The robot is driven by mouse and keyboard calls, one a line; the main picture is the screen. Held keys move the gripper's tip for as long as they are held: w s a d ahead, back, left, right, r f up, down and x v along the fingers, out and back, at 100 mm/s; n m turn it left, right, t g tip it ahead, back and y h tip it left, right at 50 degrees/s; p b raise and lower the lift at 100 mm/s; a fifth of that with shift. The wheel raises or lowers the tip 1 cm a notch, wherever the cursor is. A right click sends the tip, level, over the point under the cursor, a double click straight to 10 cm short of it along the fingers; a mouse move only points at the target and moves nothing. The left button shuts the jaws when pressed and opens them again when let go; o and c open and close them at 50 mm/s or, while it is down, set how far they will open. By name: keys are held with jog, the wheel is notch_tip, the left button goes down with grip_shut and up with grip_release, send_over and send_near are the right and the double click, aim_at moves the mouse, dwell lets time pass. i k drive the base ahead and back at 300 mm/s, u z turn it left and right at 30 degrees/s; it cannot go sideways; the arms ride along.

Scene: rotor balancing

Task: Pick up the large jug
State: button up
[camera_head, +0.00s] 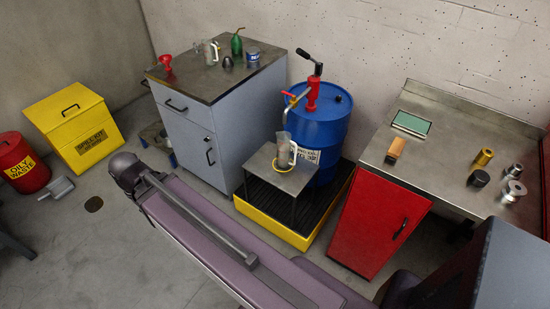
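Two jugs show in the head view. One clear jug (283,153) with a yellow handle stands upright on a small metal stand (264,176), below the spout of a drum pump. Another clear jug (209,53) with a pale handle stands on the grey cabinet top (195,83). The jug on the stand looks the taller, but it is also nearer, so I cannot be sure which is larger. My arm crosses the lower foreground, well in front of the stand. My gripper's fingers do not show.
A blue drum (325,130) with a red hand pump (313,95) stands on a yellow-edged spill pallet (275,229). The cabinet top also holds a red funnel (166,64), a green can (236,45) and a blue tin (252,58). A red-doored bench (375,225) stands right.

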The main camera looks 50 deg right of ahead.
aim_at(284, 142)
jog(key=u, duration=0.15)
jog(key=k, duration=1.45)
jog(key=z, duration=1.3)
jog(key=i, duration=0.95)
jog(key=u, duration=0.05)
